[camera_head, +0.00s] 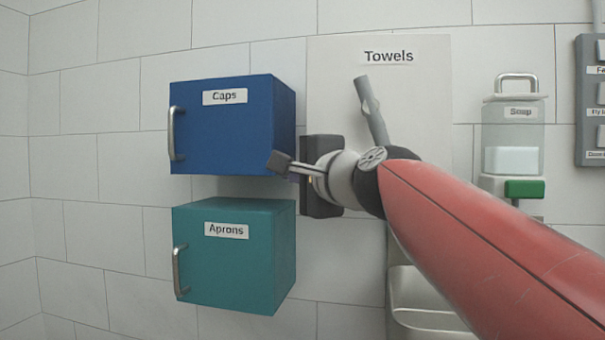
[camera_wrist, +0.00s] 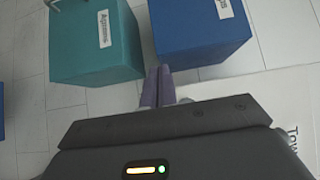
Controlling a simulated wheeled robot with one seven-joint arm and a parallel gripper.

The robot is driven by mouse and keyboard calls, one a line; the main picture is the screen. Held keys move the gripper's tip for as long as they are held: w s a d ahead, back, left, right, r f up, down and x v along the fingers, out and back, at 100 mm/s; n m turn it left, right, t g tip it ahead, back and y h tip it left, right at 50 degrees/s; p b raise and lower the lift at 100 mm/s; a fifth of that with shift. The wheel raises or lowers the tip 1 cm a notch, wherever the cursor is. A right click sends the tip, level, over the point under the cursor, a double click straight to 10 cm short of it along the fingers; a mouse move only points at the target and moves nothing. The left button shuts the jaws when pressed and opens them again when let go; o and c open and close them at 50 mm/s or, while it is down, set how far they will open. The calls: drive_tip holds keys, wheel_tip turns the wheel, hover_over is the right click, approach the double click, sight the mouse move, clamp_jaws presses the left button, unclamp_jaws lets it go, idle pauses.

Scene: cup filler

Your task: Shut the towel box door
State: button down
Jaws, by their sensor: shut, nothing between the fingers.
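The towel box shows as a pale panel (camera_head: 425,110) with a "Towels" label (camera_head: 388,56) and a tilted grey bar handle (camera_head: 371,105). I cannot tell how far its door stands open. Part of the panel also shows at the right of the wrist view (camera_wrist: 285,95), with its label cut off. My gripper (camera_head: 280,162) is in front of the panel's left side, pointing left towards the blue box, away from the handle. In the wrist view its fingers (camera_wrist: 158,86) are together and empty. My arm hides the panel's lower right part.
A blue Caps box (camera_head: 220,140) and a teal Aprons box (camera_head: 225,265) hang to the left, each with a handle. A soap dispenser (camera_head: 512,130) with a green lever (camera_head: 524,189) and a grey switch panel (camera_head: 590,100) are on the right. Bare tiled wall is at far left.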

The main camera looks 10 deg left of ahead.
drive_tip(key=s+d+f+m+g+y+b, duration=0.15)
drive_tip(key=d+m+b, duration=0.4)
drive_tip(key=m, duration=1.15)
drive_tip(key=s+d+m+b, duration=0.25)
drive_tip(key=d+m, duration=0.55)
drive_tip(key=m, duration=1)
drive_tip(key=w+d+p+x, duration=0.2)
drive_tip(key=p+x, duration=0.3)
drive_tip(key=x, duration=0.9)
drive_tip(key=shift+n, duration=0.3)
